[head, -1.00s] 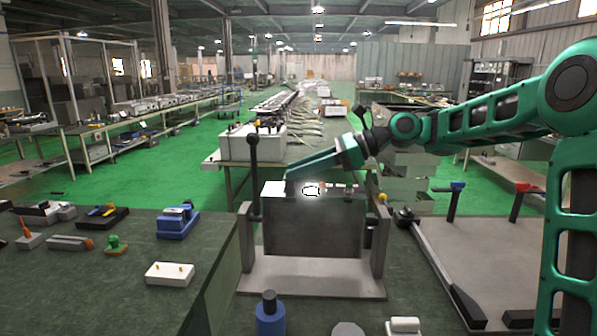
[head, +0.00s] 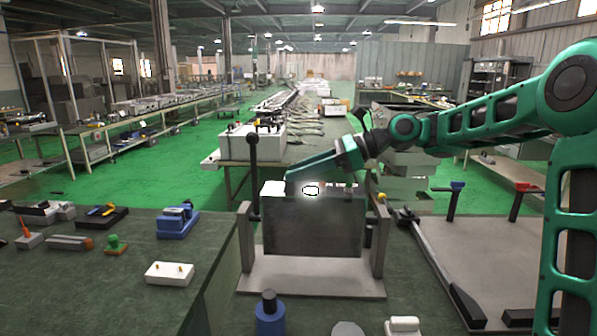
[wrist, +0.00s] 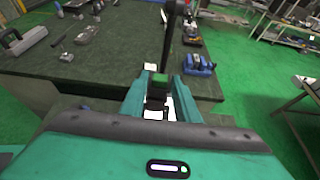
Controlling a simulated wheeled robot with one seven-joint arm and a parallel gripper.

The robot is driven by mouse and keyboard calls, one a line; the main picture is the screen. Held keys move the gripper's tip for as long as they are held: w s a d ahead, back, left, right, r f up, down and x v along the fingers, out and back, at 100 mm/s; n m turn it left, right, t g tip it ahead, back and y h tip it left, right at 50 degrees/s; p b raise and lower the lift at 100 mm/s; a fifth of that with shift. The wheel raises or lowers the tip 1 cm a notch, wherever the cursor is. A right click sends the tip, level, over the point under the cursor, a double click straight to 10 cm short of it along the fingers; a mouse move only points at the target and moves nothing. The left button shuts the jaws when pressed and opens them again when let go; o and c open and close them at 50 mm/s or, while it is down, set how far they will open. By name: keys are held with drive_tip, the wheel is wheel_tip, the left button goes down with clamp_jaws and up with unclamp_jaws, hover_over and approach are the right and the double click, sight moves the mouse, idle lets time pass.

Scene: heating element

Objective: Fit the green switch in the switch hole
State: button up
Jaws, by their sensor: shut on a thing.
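My gripper (wrist: 160,88) is shut on the green switch (wrist: 159,79), which shows its green top and dark body between the two teal fingers in the wrist view. In the head view my gripper (head: 290,177) is over the top edge of the upright grey metal box (head: 312,228), near its left end. The fingers hide the switch there. A white patch (head: 273,187) lies on the box top beside the fingertips. I cannot make out the switch hole, nor whether the switch touches the box.
A black-knobbed lever (head: 253,165) stands up close to the left of the fingertips. The box sits in a metal stand (head: 311,277). Left, a bench holds a blue device (head: 177,221), a white block (head: 169,273) and a small green-topped item (head: 115,243). A grey board (head: 460,260) lies right.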

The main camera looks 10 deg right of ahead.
drive_tip(key=shift+f, duration=1.35)
drive_tip(key=o, duration=1.1)
drive_tip(key=v, duration=1)
drive_tip(key=shift+d, duration=0.4)
